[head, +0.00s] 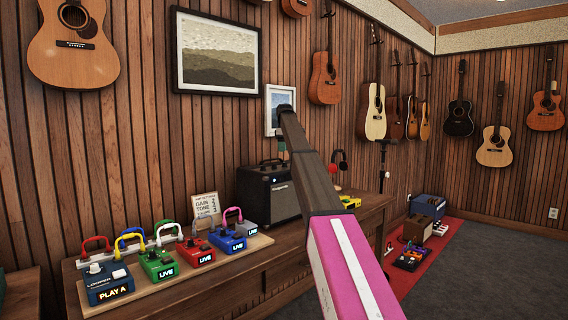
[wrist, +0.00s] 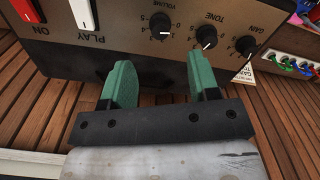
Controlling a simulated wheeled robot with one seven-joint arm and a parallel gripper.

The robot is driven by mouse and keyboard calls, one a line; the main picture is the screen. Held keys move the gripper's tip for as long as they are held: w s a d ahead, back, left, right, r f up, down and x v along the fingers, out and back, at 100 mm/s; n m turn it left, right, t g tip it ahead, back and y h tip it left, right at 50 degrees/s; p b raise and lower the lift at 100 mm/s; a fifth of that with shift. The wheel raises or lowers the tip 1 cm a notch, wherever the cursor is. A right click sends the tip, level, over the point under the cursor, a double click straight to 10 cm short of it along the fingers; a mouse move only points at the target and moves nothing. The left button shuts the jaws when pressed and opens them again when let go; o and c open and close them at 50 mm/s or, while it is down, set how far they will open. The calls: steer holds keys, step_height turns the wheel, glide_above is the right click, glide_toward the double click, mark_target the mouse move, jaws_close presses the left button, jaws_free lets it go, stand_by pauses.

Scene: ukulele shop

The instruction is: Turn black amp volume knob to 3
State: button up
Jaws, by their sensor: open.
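The amp's control panel (wrist: 125,45) fills the top of the wrist view, seen at a slant. The black volume knob (wrist: 162,32) is at its upper middle, with a white pointer mark; I cannot read its setting surely. My gripper (wrist: 163,76) is open and empty. Its two green fingers are spread in front of the panel, below the volume knob in the picture and apart from it. In the head view the black amp (head: 262,197) stands on the wooden counter, partly behind my arm. My fingers are mostly hidden there.
The tone knob (wrist: 207,36) and gain knob (wrist: 246,45) sit right of the volume knob. A white play switch (wrist: 82,14) and red power switch (wrist: 25,10) are left. Several coloured pedals stand on a board (head: 186,279) left of the amp.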

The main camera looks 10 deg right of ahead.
mark_target(285, 164)
step_height(285, 164, down, 7)
steer(key=shift+f, duration=0.2)
steer(key=c, duration=0.9)
